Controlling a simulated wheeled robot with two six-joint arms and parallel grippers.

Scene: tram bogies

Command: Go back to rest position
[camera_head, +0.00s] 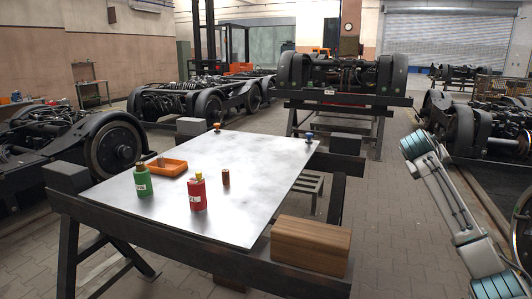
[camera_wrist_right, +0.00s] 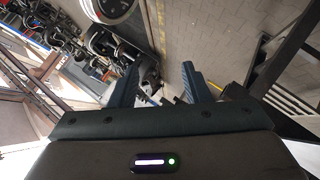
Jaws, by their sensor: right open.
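My right arm (camera_head: 450,205) shows at the right side of the head view, raised beside the table and apart from it. Its gripper is outside that view. In the right wrist view my right gripper (camera_wrist_right: 201,82) has its two blue fingers spread apart, with nothing between them. Behind the fingers are the paved floor and dark bogie parts. My left gripper is not in either view.
A metal-topped table (camera_head: 240,215) holds a green bottle (camera_head: 142,180), a red bottle (camera_head: 197,192), an orange tray (camera_head: 166,168), a brown cylinder (camera_head: 226,178) and two small knobs. A wooden box (camera_head: 310,245) sits at its front right. Bogies surround it; paved floor is free at right.

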